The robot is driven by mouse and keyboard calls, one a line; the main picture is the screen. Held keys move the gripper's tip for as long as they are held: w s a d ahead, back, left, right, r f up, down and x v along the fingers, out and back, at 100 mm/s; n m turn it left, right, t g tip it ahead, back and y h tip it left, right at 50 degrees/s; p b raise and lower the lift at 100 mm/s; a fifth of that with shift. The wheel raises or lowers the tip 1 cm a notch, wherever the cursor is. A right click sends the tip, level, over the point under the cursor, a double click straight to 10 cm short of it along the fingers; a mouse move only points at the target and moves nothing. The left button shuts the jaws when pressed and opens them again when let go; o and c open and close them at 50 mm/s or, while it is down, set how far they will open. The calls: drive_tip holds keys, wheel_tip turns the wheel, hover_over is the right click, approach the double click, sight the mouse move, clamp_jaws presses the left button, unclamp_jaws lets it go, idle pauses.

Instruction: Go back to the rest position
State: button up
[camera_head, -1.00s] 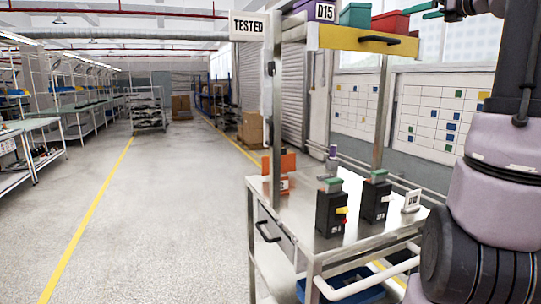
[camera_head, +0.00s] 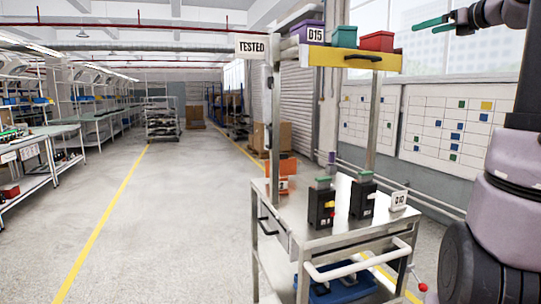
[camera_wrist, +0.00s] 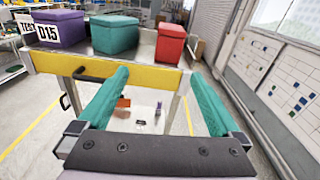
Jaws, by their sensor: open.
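My gripper (camera_wrist: 158,98) is open and empty in the wrist view, its two green fingers wide apart. It is up in the air in front of the cart's upper shelf. In the head view my gripper (camera_head: 432,23) shows at the top right, its green fingers pointing left, apart from the red box. The steel cart (camera_head: 330,232) stands right of centre.
The cart's upper shelf has a yellow front drawer (camera_head: 330,53) and carries purple, teal (camera_head: 344,36) and red (camera_head: 377,41) boxes. An orange item (camera_head: 280,178) stands at the tabletop's back left. A blue bin (camera_head: 340,288) sits below. Open floor (camera_head: 170,230) lies left.

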drive_tip(key=s+a+f+n+g, duration=0.4)
drive_tip(key=s+a+f+n, duration=0.3)
drive_tip(key=a, duration=0.2)
drive_tip(key=s+a+f+n+g, duration=0.3)
drive_tip(key=s+a+f+n, duration=0.4)
drive_tip(key=a, duration=0.3)
drive_tip(key=s+a+f+n+g+h, duration=0.2)
drive_tip(key=s+a+f+n+h, duration=0.1)
drive_tip(key=s+f+n, duration=0.9)
drive_tip(key=shift+f+n+h, duration=0.5)
drive_tip(key=shift+f+h, duration=0.2)
drive_tip(key=shift+f, duration=0.05)
